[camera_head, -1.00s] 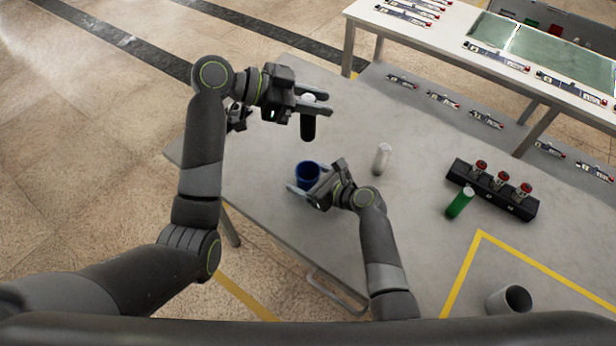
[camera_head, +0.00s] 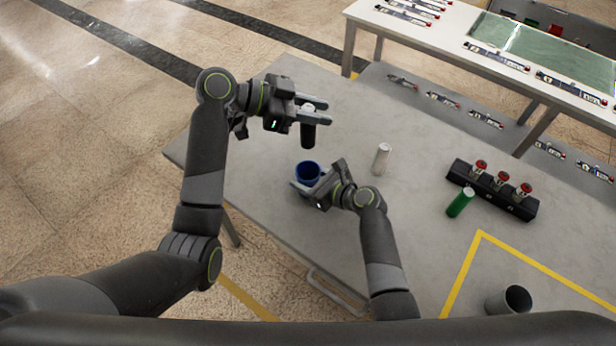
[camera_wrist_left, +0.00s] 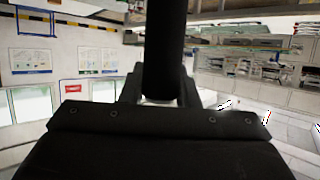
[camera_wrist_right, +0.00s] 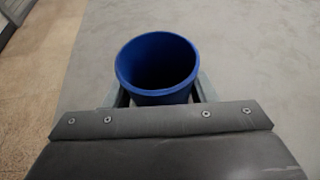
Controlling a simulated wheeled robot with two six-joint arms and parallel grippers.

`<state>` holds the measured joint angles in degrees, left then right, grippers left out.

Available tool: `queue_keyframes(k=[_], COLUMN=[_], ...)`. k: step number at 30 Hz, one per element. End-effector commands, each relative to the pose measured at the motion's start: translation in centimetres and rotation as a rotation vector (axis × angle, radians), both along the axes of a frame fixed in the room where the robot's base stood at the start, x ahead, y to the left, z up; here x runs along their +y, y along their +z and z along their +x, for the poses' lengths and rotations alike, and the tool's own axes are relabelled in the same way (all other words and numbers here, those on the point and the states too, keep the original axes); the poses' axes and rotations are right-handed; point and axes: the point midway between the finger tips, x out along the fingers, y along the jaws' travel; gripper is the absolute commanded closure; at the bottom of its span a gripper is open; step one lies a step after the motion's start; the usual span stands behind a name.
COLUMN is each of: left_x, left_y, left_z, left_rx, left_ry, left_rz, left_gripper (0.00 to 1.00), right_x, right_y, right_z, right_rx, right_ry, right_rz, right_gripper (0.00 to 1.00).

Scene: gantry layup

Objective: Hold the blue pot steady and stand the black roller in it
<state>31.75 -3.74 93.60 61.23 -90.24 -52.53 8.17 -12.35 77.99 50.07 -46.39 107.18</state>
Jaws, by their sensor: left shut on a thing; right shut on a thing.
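The blue pot (camera_head: 307,172) stands upright on the grey table, its mouth open to the top and empty in the right wrist view (camera_wrist_right: 157,65). My right gripper (camera_head: 306,187) is shut on the pot, one finger on each side. The black roller (camera_head: 308,134) hangs upright from my left gripper (camera_head: 313,108), which is shut on its pale upper end. The roller is above the table and appears just beyond the pot in the head view, apart from it. In the left wrist view the roller (camera_wrist_left: 164,50) shows as a dark cylinder between the fingers.
A white roller (camera_head: 382,158) stands right of the pot. A green roller (camera_head: 460,202) is beside a black block with red knobs (camera_head: 493,189). A grey pot (camera_head: 509,299) is near the front right, by yellow tape. The table (camera_head: 270,205) is clear around the blue pot.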

Motion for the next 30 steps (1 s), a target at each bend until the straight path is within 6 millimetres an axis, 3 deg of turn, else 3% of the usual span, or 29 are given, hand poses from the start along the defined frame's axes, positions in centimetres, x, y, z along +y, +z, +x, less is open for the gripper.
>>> queue_keyframes(k=[30], left_x=[0.0], left_y=[-7.1], left_z=[0.0], left_rx=[0.001], left_ry=[0.0], left_rz=[-0.002], left_gripper=[0.99], right_x=[0.0], right_y=[0.0], right_z=[0.0], right_rx=[0.0], right_ry=[0.0], right_rz=[0.0], right_gripper=[0.7])
